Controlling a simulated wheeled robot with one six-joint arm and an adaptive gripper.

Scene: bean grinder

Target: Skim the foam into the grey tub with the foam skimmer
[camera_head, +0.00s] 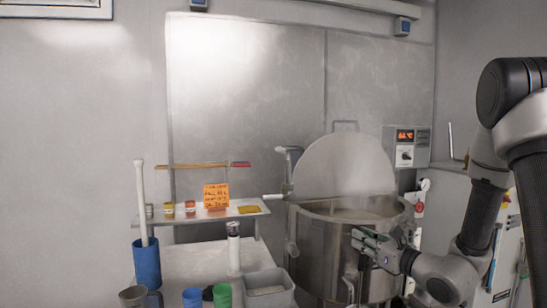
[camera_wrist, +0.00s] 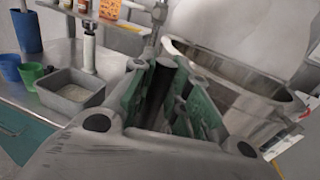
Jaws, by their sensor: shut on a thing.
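My gripper (camera_head: 362,240) is in front of the steel kettle's right side, just below the rim. In the wrist view its green-padded fingers (camera_wrist: 168,100) are shut on a dark rod-like handle (camera_wrist: 160,88). This looks like the foam skimmer's handle; I cannot make out the skimmer's head. The grey tub (camera_head: 252,285) stands on the bench left of the kettle, with pale matter on its bottom. The tub also shows in the wrist view (camera_wrist: 52,82). The kettle (camera_head: 318,250) is open, and pale, hazy contents (camera_head: 355,210) show inside; foam cannot be told apart.
The kettle's round lid (camera_head: 343,165) stands raised behind the opening. A tall blue holder (camera_head: 147,265) is farther left. A shelf (camera_head: 200,216) carries small jars and an orange note.

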